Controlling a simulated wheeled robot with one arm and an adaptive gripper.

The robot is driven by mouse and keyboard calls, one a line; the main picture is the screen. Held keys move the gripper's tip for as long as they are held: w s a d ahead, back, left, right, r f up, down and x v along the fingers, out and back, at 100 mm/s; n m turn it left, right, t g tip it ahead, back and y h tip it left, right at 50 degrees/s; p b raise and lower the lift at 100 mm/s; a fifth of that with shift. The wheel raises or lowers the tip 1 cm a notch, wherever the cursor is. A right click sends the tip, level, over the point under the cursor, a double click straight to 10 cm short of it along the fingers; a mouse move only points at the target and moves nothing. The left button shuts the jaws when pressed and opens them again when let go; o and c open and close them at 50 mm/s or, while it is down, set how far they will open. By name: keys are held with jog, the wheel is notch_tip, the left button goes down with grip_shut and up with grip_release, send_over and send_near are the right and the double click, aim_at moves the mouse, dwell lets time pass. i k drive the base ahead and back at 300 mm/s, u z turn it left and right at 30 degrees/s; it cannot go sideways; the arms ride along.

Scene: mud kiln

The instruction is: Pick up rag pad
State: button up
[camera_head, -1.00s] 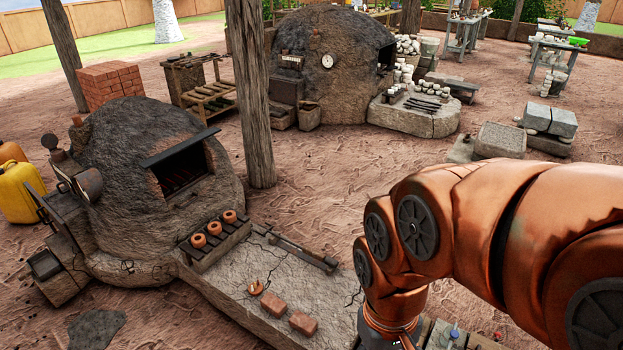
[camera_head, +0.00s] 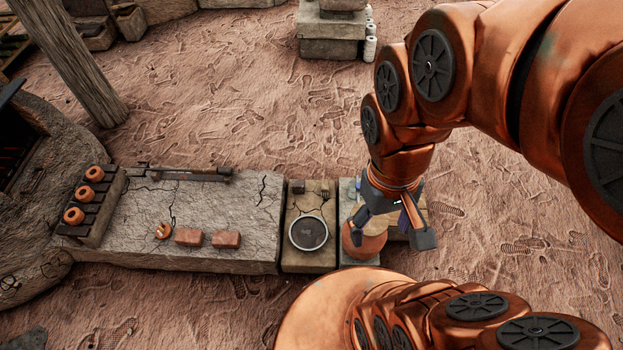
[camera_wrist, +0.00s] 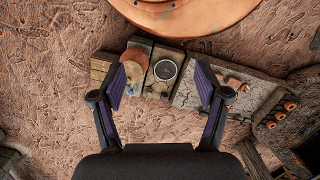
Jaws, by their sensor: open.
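I cannot pick out the rag pad for certain in either view. Small dark items (camera_head: 298,187) lie at the back of the narrow stone block (camera_head: 297,262), too small to identify. My gripper (camera_wrist: 159,66) is open and empty, its two dark fingers spread wide in the wrist view. In the head view my gripper (camera_head: 392,228) hangs above the right end of the row of blocks. It partly hides a terracotta vessel (camera_head: 362,243) and the surface behind it, where small things are partly covered.
A round dark-centred pan (camera_head: 308,234) sits on the narrow block. Left of it, a long cracked slab (camera_head: 235,200) holds two bricks (camera_head: 188,237), a small orange piece (camera_head: 163,231) and a rack with three orange pots (camera_head: 83,194). Open dirt ground lies behind and to the right.

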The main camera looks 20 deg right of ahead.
aim_at(299, 186)
jog(key=u, duration=0.05)
jog(key=k, duration=0.45)
jog(key=u, duration=0.55)
jog(key=i, duration=0.9)
jog(key=u, duration=0.55)
